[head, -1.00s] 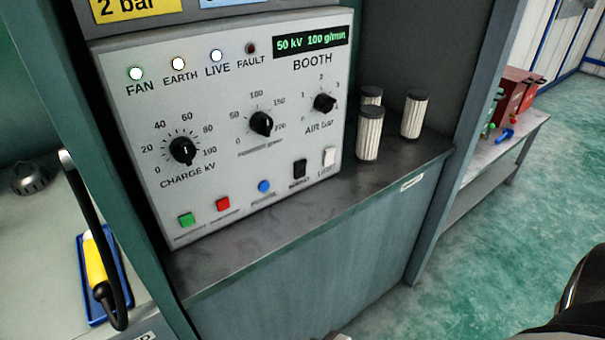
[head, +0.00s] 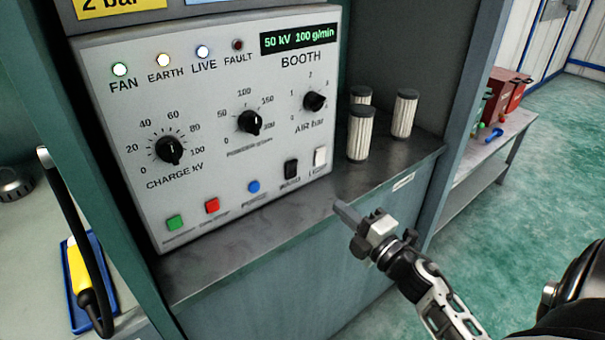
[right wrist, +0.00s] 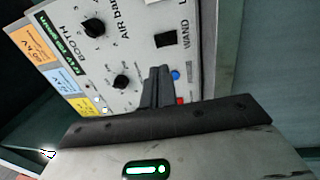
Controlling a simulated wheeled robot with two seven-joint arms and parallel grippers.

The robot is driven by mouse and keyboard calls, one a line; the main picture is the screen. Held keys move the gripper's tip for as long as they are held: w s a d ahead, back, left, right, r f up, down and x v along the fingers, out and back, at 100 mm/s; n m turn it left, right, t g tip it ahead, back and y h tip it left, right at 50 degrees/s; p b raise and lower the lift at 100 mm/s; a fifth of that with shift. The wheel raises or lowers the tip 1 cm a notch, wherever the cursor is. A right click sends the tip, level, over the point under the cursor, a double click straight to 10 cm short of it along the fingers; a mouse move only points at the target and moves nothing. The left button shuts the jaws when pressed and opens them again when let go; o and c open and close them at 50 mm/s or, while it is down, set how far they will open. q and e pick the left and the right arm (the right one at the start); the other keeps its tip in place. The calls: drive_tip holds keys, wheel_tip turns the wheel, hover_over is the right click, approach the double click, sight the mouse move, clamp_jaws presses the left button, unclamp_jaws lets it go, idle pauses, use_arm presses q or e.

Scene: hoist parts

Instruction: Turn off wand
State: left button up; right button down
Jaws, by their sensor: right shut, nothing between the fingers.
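The booth control panel (head: 215,130) is a pale box with dials, lamps and buttons. The black wand rocker switch (head: 291,169) is at its lower right, beside a white rocker (head: 320,157). In the right wrist view the black switch (right wrist: 165,39) shows next to the label WAND. My right gripper (head: 345,211) is shut and empty, below and right of the switches, in front of the shelf edge and apart from the panel. Its closed fingers (right wrist: 157,85) point toward the panel in the wrist view. My left gripper is not in view.
Several ribbed filter cylinders (head: 360,132) stand on the shelf (head: 225,255) right of the panel. Green (head: 175,222), red (head: 212,205) and blue (head: 253,187) buttons line the panel bottom. A yellow-handled tool (head: 77,272) lies in a blue tray at left. The FAN, EARTH and LIVE lamps glow.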

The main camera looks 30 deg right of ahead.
sight(294, 165)
use_arm(q)
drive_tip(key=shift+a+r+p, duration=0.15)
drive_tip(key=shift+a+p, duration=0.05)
drive_tip(key=shift+p, duration=0.6)
use_arm(e)
drive_tip(key=w, duration=0.4)
drive_tip(key=w+r, duration=0.1)
drive_tip(key=w, duration=0.4)
drive_tip(key=w+a, duration=0.1)
drive_tip(key=w, duration=0.3)
drive_tip(key=shift+w+r, duration=0.3)
drive_tip(key=shift+w, duration=0.1)
drive_tip(key=shift+w+r, duration=0.15)
drive_tip(key=shift+w, duration=0.05)
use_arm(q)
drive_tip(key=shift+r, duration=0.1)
use_arm(e)
drive_tip(key=shift+s, duration=0.1)
